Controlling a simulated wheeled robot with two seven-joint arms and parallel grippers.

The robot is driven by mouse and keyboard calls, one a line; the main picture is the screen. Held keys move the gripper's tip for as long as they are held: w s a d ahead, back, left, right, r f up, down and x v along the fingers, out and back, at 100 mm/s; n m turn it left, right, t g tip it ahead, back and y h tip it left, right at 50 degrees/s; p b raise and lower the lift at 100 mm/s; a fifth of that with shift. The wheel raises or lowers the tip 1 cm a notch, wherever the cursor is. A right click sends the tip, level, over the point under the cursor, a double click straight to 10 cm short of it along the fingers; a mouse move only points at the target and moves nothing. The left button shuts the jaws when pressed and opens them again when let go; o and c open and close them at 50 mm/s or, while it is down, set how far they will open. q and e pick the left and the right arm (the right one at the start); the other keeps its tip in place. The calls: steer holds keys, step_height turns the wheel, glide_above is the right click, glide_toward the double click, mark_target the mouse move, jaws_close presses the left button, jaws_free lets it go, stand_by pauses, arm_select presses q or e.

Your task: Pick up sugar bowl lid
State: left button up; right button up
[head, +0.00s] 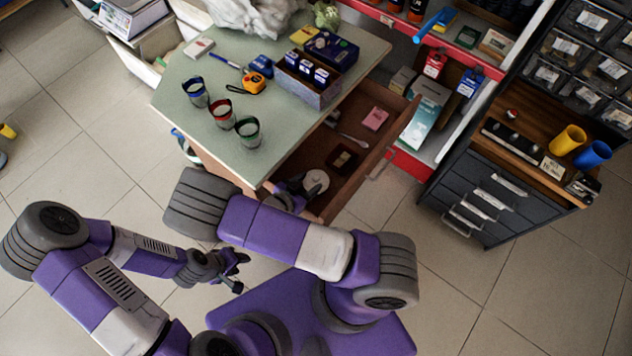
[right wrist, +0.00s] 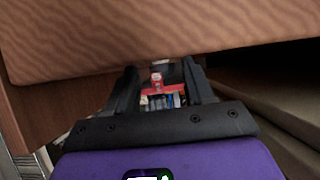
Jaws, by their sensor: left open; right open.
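A small pale round thing (head: 316,181), which looks like the sugar bowl lid, lies at the near end of the open wooden drawer (head: 338,165); I cannot make out its details. My right gripper (head: 294,192) is open beside it, to its left at the drawer's near corner, partly hidden by my own arm. In the right wrist view the open fingers (right wrist: 162,80) reach under a wooden panel, with a blurred red and white thing seen between them; the lid is not clearly seen there. My left gripper (head: 238,272) is open and empty, low over the floor, away from the drawer.
The drawer also holds a pink box (head: 375,118), a spoon (head: 354,140) and a dark box (head: 342,159). The green tabletop (head: 180,80) carries several cups, a tape measure (head: 253,82) and boxes. A dark drawer cabinet (head: 480,190) stands at the right. Floor between them is clear.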

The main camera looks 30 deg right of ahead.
mark_target(316, 179)
steer(key=x, duration=0.2)
steer(key=shift+d+f, duration=0.15)
steer(key=shift+d, duration=0.1)
steer(key=shift+w, duration=0.1)
jaws_close()
